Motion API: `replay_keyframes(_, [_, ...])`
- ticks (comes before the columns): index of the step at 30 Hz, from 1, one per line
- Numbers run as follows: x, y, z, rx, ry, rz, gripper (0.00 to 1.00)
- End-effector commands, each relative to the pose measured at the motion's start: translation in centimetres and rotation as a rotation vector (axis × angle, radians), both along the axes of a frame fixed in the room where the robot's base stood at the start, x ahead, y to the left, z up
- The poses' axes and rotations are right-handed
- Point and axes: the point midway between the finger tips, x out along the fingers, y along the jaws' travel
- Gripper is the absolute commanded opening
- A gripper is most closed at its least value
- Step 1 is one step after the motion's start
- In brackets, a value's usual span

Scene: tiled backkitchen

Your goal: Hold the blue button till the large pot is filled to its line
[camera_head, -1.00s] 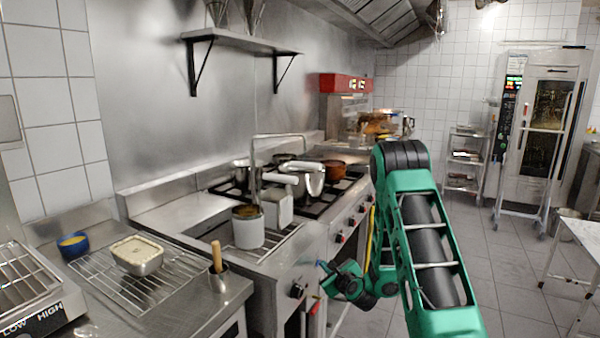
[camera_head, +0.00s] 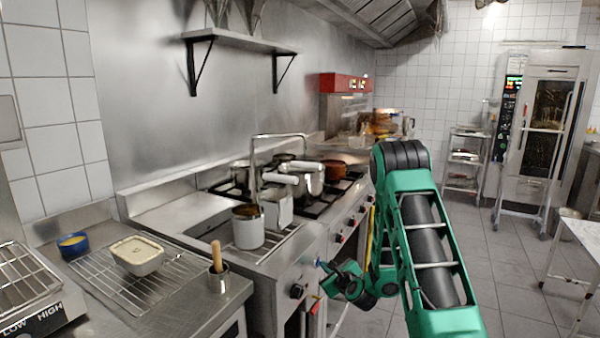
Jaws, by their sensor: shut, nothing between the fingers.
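A steel pot with a pale handle (camera_head: 311,181) stands farther back on the burners; I cannot tell which pot is the large one. My gripper (camera_head: 326,281) is low at the stove's front, small and partly hidden by my green arm; it is shut and empty. A small blue spot (camera_head: 319,264) shows beside it, perhaps the blue button; contact cannot be told.
A pale box (camera_head: 277,207) stands behind the tall pot. A brown pot (camera_head: 334,170) is on the burners.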

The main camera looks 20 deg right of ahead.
Motion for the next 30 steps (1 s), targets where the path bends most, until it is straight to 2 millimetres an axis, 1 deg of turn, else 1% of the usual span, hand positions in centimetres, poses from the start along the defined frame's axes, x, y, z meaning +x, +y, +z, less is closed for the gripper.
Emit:
replay_keyframes(14, [0.0, 0.0, 0.0, 0.001, 0.000, 0.001, 0.00])
replay_keyframes(24, [-1.2, -1.0, 0.0, 0.001, 0.001, -0.001, 0.00])
replay_keyframes(30, [-1.4, -1.2, 0.0, 0.000, 0.000, 0.000, 0.00])
